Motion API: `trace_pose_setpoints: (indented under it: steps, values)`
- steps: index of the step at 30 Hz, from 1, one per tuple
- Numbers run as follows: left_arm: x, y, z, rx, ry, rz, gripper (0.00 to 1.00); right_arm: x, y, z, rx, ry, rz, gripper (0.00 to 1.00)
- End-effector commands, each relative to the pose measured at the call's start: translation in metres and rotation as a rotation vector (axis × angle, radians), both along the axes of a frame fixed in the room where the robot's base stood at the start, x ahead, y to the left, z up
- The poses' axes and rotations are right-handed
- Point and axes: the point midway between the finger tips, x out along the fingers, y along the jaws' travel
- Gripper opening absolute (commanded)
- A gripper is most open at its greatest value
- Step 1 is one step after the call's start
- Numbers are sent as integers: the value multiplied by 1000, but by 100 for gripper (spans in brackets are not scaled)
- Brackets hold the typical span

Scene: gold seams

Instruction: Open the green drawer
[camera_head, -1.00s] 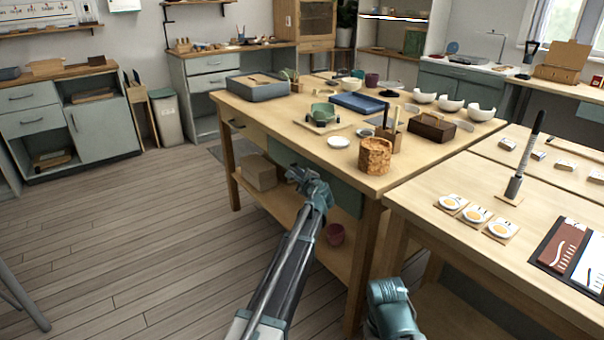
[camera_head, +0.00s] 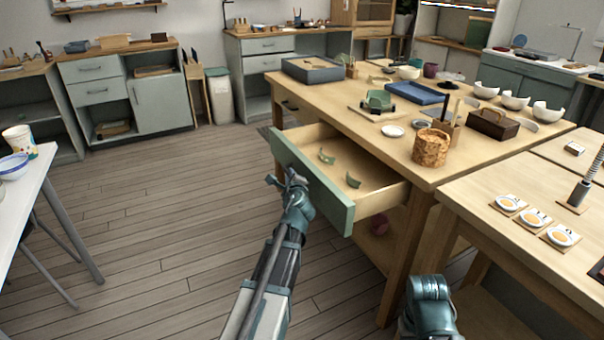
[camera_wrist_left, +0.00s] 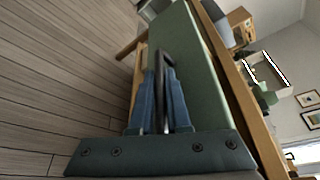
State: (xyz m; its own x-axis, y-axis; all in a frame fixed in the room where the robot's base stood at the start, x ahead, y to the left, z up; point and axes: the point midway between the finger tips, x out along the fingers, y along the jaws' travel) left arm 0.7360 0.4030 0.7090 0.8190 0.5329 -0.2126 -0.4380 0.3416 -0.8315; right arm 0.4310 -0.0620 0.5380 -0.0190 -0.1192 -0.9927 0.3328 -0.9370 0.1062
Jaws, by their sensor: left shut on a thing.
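The green drawer (camera_head: 334,203) is pulled out from the wooden table, and its inside shows. Small green curved pieces (camera_head: 352,181) lie on its pale wooden floor. My left gripper (camera_head: 287,178) is at the outer face of the drawer front. In the left wrist view, its blue fingers (camera_wrist_left: 161,103) are shut on the dark bar handle (camera_wrist_left: 166,62) of the green drawer front (camera_wrist_left: 200,95). My right gripper is not seen; only a teal part of my right arm shows at the bottom.
The table top (camera_head: 370,140) holds a blue tray (camera_head: 416,93), a cork-like pot (camera_head: 430,148) and white bowls. A white table (camera_head: 28,185) stands at the far left. Wooden floor (camera_head: 170,220) is clear left of the drawer.

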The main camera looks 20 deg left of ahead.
Motion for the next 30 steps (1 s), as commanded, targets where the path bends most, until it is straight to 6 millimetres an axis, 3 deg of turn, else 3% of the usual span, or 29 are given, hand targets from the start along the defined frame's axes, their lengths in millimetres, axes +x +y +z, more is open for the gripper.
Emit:
trace_pose_setpoints:
  steps: [20,21,25,30]
  values:
    - [-10,7,0,-2,0,-1,0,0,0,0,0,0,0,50]
    - [-10,7,0,-2,0,-1,20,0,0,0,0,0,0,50]
    - [-10,7,0,-1,0,-1,44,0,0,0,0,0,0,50]
    - [-10,7,0,0,0,-1,45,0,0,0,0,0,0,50]
